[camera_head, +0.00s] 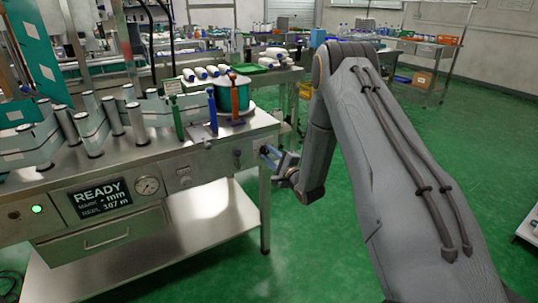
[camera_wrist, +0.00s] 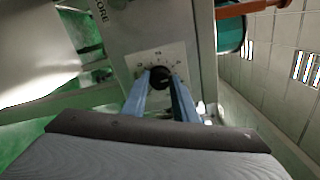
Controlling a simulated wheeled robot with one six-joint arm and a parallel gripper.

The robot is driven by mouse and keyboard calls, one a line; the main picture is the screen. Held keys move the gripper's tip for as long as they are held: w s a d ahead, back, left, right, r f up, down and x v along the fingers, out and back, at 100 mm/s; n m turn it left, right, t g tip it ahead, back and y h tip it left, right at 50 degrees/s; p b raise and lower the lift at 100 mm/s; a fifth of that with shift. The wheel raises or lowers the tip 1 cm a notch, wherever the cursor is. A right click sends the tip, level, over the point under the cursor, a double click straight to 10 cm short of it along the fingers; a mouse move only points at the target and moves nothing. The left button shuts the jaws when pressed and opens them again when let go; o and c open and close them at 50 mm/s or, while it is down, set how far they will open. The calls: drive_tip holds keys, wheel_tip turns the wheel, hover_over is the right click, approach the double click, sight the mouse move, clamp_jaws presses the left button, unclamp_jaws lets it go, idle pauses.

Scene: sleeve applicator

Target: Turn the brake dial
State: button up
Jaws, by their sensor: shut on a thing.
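The brake dial (camera_wrist: 160,77) is a small black knob on a pale scale plate (camera_wrist: 143,60) with printed marks. It sits on the front panel of the steel machine bench. In the wrist view my gripper (camera_wrist: 160,84) has its two blue-grey fingers on either side of the knob, shut on it. The fingers cover part of the knob's sides, and its pointer is too small to read. In the head view my gripper (camera_head: 270,155) is at the right end of the bench front, and the dial is hard to make out there.
The bench (camera_head: 130,160) carries rollers, a teal spool (camera_head: 232,95), and green, blue and orange upright handles. A display (camera_head: 100,197) reads READY beside a round gauge (camera_head: 147,186). A drawer (camera_head: 105,235) is below. Green floor (camera_head: 330,240) is open to the right of the bench.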

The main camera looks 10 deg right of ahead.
drive_tip(key=shift+m, duration=1.1)
drive_tip(key=o, duration=1.1)
drive_tip(key=shift+c, duration=0.2)
drive_tip(key=shift+s+d, duration=0.1)
drive_tip(key=v, duration=0.7)
drive_tip(key=shift+s, duration=0.3)
drive_tip(key=shift+r, duration=0.1)
